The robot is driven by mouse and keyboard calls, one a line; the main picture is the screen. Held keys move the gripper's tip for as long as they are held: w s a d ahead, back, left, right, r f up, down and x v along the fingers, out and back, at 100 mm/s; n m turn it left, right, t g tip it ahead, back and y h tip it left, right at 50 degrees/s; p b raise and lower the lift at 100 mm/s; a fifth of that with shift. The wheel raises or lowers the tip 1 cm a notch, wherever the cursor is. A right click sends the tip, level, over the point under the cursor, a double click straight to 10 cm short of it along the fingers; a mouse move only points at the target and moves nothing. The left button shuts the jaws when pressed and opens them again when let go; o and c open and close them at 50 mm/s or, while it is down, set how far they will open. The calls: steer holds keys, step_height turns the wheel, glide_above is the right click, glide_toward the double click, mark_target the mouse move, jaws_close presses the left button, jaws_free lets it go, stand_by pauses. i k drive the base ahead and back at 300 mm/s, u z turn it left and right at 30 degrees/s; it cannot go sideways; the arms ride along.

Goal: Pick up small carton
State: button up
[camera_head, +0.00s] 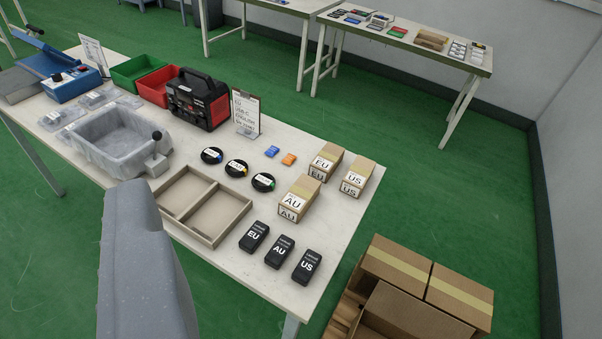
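Three small brown cartons stand at the right end of the near table: the EU carton (325,162), the US carton (357,177) and the AU carton (299,198). Each has a white label. The EU and US cartons stand side by side, with the AU carton nearer to me. A large grey part of mine rises from the bottom left, well left of the cartons and apart from them. I see no pair of fingertips, so whether my gripper is open or shut does not show. Nothing is seen held.
Black EU, AU and US boxes (279,251), a divided tray (203,205), round black coils (236,168), a grey tub (118,139) and a black-red device (198,99) share the near table (335,225). Large cardboard boxes (397,268) stand at lower right. Green floor is open behind.

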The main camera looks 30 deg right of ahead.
mark_target(352, 183)
steer(key=u, duration=1.55)
steer(key=i, duration=1.7)
steer(key=z, duration=1.85)
steer(key=i, duration=0.1)
steer(key=z, duration=2.05)
steer(key=i, duration=0.75)
